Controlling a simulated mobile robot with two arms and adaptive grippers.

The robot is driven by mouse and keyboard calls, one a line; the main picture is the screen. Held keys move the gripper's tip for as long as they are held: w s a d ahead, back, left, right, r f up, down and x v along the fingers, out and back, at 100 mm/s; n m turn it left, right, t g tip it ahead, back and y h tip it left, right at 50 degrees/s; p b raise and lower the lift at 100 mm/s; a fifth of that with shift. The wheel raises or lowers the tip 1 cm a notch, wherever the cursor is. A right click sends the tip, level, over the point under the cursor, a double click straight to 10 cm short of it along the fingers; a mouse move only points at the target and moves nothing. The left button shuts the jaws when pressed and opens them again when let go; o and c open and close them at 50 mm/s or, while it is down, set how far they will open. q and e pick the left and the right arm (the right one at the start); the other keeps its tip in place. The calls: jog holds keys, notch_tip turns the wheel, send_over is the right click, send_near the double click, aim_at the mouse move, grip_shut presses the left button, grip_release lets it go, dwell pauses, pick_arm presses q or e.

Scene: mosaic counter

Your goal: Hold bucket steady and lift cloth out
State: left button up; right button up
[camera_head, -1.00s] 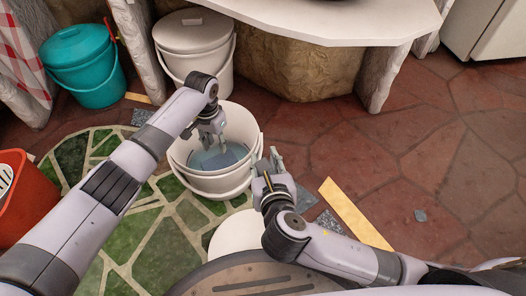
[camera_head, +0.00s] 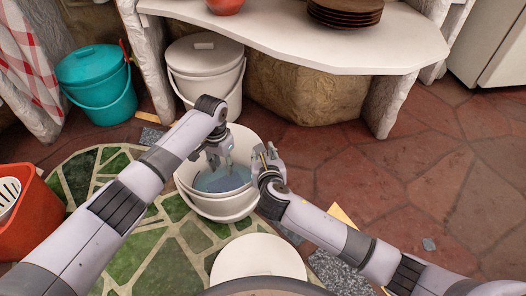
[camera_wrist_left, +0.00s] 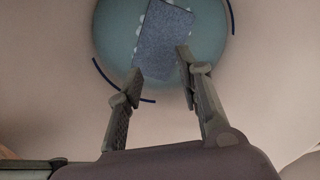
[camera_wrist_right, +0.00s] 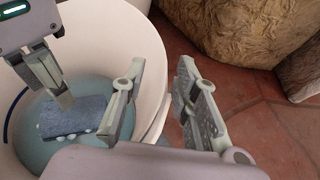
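The white bucket (camera_head: 217,207) stands on the floor with bluish water inside. The cloth (camera_wrist_left: 163,40) is a blue-grey rectangle lying in the water; it also shows in the right wrist view (camera_wrist_right: 72,117). My left gripper (camera_head: 222,164) points down inside the bucket, open, above the cloth. In the left wrist view its fingers (camera_wrist_left: 158,66) are apart, with one tip overlapping the cloth's edge; contact cannot be told. My right gripper (camera_wrist_right: 162,66) is open at the bucket's right rim. One finger is on the inner side and the other outside, with the wall between them.
A lidded white bucket (camera_head: 205,58) and a teal bucket (camera_head: 97,88) stand behind. A white counter (camera_head: 300,38) overhangs the back. A red-orange container (camera_head: 30,215) is at left, and a round white lid-like disc (camera_head: 258,258) is in front. Floor at right is mostly clear.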

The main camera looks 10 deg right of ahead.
jog(key=shift+w+f, duration=0.2)
jog(key=shift+w, duration=0.2)
grip_shut()
dwell(1.0)
